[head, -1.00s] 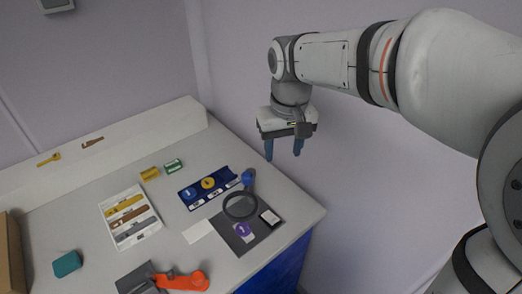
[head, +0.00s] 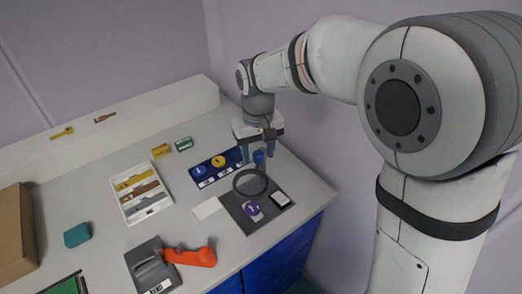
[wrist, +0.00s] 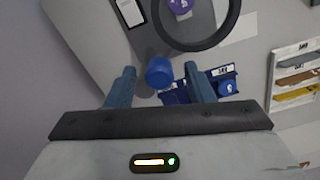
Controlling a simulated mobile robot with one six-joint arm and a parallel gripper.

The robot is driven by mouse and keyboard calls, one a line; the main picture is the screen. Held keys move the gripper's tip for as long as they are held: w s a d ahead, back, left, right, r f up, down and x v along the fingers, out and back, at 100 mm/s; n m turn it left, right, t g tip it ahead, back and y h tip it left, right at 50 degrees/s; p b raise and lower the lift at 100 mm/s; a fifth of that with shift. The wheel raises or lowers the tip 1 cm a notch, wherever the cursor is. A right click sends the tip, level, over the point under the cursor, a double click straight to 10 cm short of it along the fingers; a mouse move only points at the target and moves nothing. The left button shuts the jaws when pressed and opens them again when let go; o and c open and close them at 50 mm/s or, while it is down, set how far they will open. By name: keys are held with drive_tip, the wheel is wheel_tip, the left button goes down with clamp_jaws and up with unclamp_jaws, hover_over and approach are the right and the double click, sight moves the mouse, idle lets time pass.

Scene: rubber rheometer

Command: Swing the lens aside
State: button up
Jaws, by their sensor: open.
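The lens (head: 250,182) is a round glass in a dark ring, held over a dark grey mat (head: 270,216). A blue knob (head: 259,157) stands at the ring's back edge. In the wrist view the lens ring (wrist: 233,22) is at the top, and the blue knob (wrist: 159,72) lies between the two blue fingers in the picture. My gripper (head: 258,155) is open and points down over the knob; it also shows in the wrist view (wrist: 160,85). I cannot tell how far the fingertips are above the knob.
A purple disc (head: 252,209) and a small dark-framed card (head: 280,200) lie on the mat. A blue rack (head: 206,181) with round pieces is left of the knob.

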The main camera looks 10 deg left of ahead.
drive_tip(key=shift+c, duration=0.3)
clamp_jaws()
